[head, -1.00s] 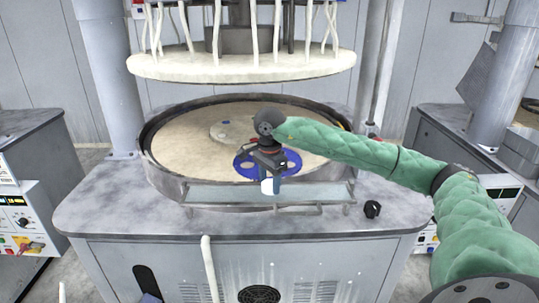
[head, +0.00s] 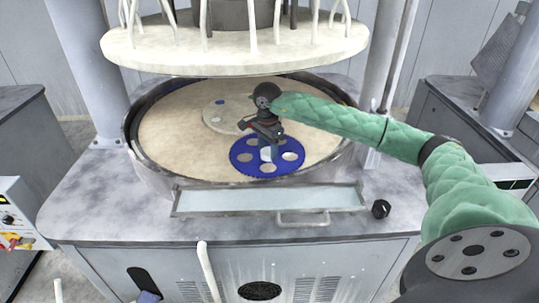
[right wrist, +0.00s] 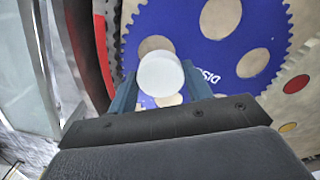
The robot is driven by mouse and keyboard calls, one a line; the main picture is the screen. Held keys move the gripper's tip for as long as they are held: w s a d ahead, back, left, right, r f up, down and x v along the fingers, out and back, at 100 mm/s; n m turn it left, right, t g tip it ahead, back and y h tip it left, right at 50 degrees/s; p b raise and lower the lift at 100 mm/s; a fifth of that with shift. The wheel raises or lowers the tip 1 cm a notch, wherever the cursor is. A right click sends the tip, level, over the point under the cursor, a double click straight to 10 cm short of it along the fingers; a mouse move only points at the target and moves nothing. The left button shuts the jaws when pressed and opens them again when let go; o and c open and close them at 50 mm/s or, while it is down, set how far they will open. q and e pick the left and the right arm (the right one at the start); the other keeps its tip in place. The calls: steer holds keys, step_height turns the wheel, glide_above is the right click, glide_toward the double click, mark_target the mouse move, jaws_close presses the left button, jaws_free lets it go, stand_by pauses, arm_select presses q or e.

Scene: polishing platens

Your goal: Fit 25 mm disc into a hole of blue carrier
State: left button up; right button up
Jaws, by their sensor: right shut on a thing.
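The blue carrier (head: 240,157) is a toothed blue disc with several round holes, lying on the beige platen inside the round basin. It also shows in the right wrist view (right wrist: 195,57), with part of its lettering. My right gripper (head: 268,150) is over the carrier, pointing down. In the right wrist view its two fingers (right wrist: 157,90) are shut on a white disc (right wrist: 160,73). The disc appears in front of the carrier, near an open hole; I cannot tell its height above it. The disc shows as a pale patch in the head view (head: 266,154). My left gripper is out of view.
The basin rim (head: 150,171) surrounds the beige platen (head: 180,130). A pale round plate (head: 222,118) with coloured dots lies behind the carrier. The upper platen (head: 235,50) with hanging hoses is above. A clear tray (head: 265,198) and a black knob (head: 381,209) are in front.

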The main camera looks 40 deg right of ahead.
mark_target(268, 152)
steer(key=shift+s+f, duration=0.1)
steer(key=shift+f, duration=0.2)
steer(key=shift+s+a+f, duration=0.1)
steer(key=shift+s+a, duration=0.1)
steer(key=shift+s, duration=0.1)
steer(key=f, duration=0.3)
steer(key=shift+w+f, duration=0.15)
steer(key=shift+w, duration=0.05)
steer(key=shift+d+f, duration=0.1)
steer(key=shift+f, duration=0.1)
steer(key=shift+c, duration=0.4)
steer(key=shift+s+r, duration=0.1)
steer(key=shift+s, duration=0.05)
steer(key=o, duration=1)
steer(key=shift+o, duration=0.7)
steer(key=shift+r, duration=0.35)
step_height(268, 152, up, 6)
steer(key=shift+f, duration=0.1)
steer(key=shift+r+p, duration=0.3)
steer(key=shift+r, duration=0.05)
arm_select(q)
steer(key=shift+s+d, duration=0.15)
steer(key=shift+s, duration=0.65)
arm_select(e)
steer(key=shift+r, duration=0.15)
